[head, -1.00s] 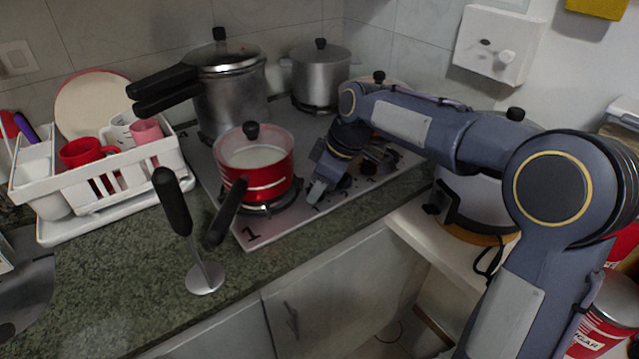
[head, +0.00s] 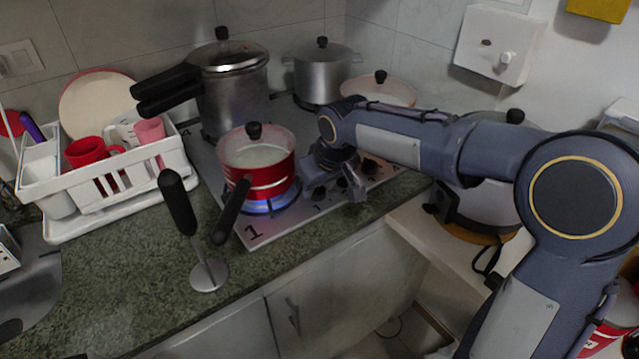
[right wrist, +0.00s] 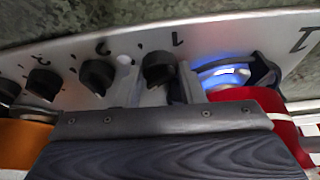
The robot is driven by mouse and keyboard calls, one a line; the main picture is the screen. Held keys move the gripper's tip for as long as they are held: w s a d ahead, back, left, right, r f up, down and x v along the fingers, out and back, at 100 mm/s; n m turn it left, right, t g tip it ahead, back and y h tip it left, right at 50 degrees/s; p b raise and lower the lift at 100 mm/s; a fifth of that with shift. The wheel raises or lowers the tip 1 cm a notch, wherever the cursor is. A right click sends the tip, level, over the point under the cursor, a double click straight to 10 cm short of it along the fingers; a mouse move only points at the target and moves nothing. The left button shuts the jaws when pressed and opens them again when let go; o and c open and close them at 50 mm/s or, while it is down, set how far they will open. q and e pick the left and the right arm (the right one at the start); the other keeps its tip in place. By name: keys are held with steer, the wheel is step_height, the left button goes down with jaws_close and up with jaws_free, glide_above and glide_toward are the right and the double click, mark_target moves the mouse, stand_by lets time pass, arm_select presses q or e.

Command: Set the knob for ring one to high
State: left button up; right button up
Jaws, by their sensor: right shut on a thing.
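The red saucepan (head: 257,180) stands on the front left ring, ring one, by the printed "1" (head: 252,232). A blue flame (head: 268,206) burns under it, and it also shows in the right wrist view (right wrist: 222,76). The knob for ring one (right wrist: 158,66), black, is by its printed "1" in the right wrist view. My right gripper (head: 342,188) is at the knob row, its fingers on either side of this knob and shut on it. The knob's exact setting is hard to read. My left gripper is out of view.
Other black knobs (right wrist: 97,75) line the stove's front edge. A pressure cooker (head: 232,90) and a steel pot (head: 321,72) stand at the back. A hand blender (head: 178,203) stands on the counter near the saucepan's handle (head: 232,210). A dish rack (head: 110,190) is at left.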

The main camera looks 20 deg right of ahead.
stand_by(0.3)
steer(key=o, duration=1)
steer(key=shift+r, duration=0.1)
steer(key=v, duration=0.7)
steer(key=shift+s+r+p, duration=0.2)
steer(key=shift+r+p, duration=0.1)
steer(key=shift+p, duration=0.1)
steer(key=shift+d, duration=0.1)
steer(key=s+d+r+m+y+p, duration=0.1)
steer(key=s+d+p, duration=0.15)
steer(key=s, duration=0.25)
steer(key=s+d+m+p, duration=0.1)
steer(key=s+d, duration=0.2)
steer(key=s, duration=0.3)
steer(key=s+f+m+t+y+p, duration=0.1)
steer(key=s+f+m+p, duration=0.2)
steer(key=s, duration=1.1)
steer(key=shift+a+f+y, duration=0.25)
steer(key=shift+f+y, duration=0.05)
steer(key=shift+f, duration=0.1)
